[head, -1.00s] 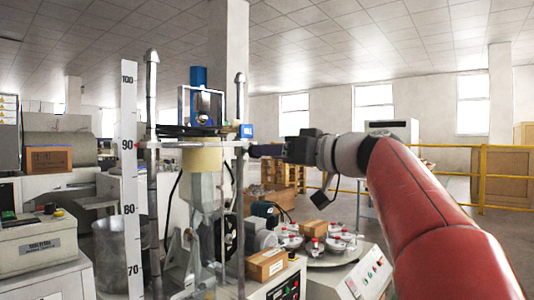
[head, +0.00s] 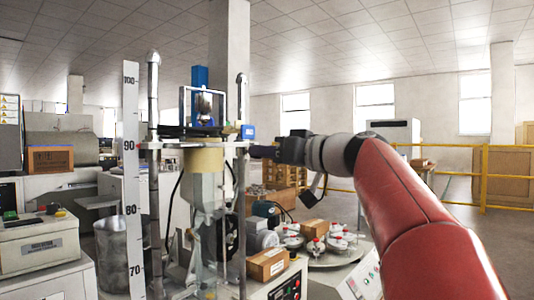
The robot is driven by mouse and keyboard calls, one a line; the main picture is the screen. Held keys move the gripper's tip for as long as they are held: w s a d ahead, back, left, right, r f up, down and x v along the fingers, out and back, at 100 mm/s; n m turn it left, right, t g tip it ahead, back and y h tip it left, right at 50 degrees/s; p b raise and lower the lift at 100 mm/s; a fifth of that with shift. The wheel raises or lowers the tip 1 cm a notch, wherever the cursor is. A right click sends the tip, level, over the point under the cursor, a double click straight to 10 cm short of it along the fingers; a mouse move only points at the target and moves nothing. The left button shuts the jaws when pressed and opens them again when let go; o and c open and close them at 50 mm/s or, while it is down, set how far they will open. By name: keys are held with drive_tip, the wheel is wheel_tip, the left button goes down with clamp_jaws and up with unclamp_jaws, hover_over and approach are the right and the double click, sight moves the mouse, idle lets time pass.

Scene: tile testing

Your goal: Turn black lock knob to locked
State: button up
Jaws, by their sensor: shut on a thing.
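My gripper (head: 265,151) reaches in from the right at the end of my red arm. Its tip meets the right post of the tall test rig (head: 152,170), at the height of the crossbar. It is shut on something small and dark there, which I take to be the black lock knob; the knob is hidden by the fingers. Whether the knob stands at locked or unlocked cannot be seen.
A white height scale (head: 132,190) stands left of the rig. Below the arm are cardboard boxes (head: 268,263) and a round table with several red-topped dishes (head: 317,246). A yellow rail (head: 484,180) runs behind at the right. Open floor lies beyond the arm.

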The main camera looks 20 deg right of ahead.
drive_tip(key=shift+m, duration=0.3)
drive_tip(key=shift+m+t+p, duration=0.3)
drive_tip(key=shift+m+p, duration=2.3)
drive_tip(key=shift+m, duration=6.3)
drive_tip(key=o, duration=1)
drive_tip(key=shift+s, duration=0.15)
drive_tip(key=v, duration=0.7)
drive_tip(key=shift+s+d, duration=0.15)
drive_tip(key=shift+s, duration=0.15)
